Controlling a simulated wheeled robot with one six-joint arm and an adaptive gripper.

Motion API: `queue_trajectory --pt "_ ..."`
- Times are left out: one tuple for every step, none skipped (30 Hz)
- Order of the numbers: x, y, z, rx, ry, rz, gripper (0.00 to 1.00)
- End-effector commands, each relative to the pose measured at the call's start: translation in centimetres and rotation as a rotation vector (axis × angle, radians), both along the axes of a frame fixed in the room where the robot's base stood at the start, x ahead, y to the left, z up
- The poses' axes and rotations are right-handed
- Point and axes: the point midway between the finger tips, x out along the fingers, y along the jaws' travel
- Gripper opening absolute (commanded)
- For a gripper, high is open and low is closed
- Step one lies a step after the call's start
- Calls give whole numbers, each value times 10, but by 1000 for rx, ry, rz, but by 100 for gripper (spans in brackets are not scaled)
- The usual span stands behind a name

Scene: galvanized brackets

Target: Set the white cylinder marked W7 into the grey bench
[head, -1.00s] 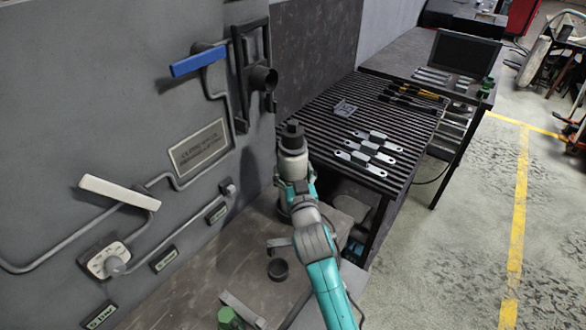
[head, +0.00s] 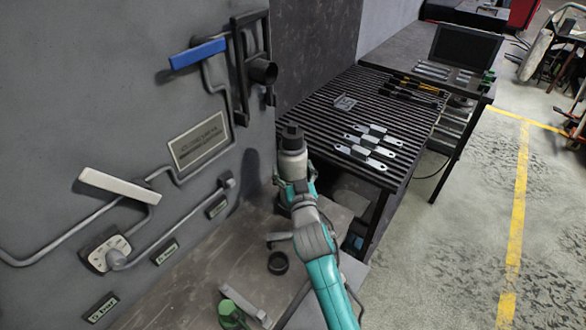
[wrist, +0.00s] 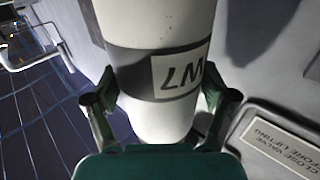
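In the wrist view the cylinder (wrist: 165,25) fills the middle, with a dark band and a white label that reads W7 upside down. My gripper (wrist: 160,108) has a finger on each side and is shut on the cylinder. The grey bench (head: 205,275) lies below, with a dark round ring (head: 278,263) on its top. The cylinder is above the bench; its lower end is hidden by my gripper.
The wall panel carries a blue lever (head: 198,53), a white lever (head: 119,185), pipes and a plaque (head: 199,141). A dark slatted table (head: 320,115) with metal brackets (head: 366,146) stands to the right. A green object (head: 231,314) and a metal bar stand at the bench's front.

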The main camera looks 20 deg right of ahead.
Motion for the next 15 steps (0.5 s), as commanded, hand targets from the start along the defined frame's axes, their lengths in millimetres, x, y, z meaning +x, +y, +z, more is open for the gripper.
queue_trajectory --pt "0 0 0 0 1 0 100" --pt "0 0 0 0 1 0 100" --pt "0 0 -1 0 2 0 100" --pt "0 0 -1 0 3 0 100" --pt "0 0 -2 0 4 0 100" --pt "0 0 -2 0 4 -1 100" --pt "0 0 -2 0 5 -1 100" --pt "0 0 -2 0 5 -1 100" --pt "0 0 -7 1 14 -1 100" --pt "0 0 -7 1 14 -1 100" --pt "-1 0 -7 1 14 -1 100" --pt "-2 0 -7 1 14 -1 100" --pt "-3 0 -6 1 13 -1 100" --pt "-5 0 -7 0 13 -1 100" --pt "-8 1 -7 0 13 -1 100"
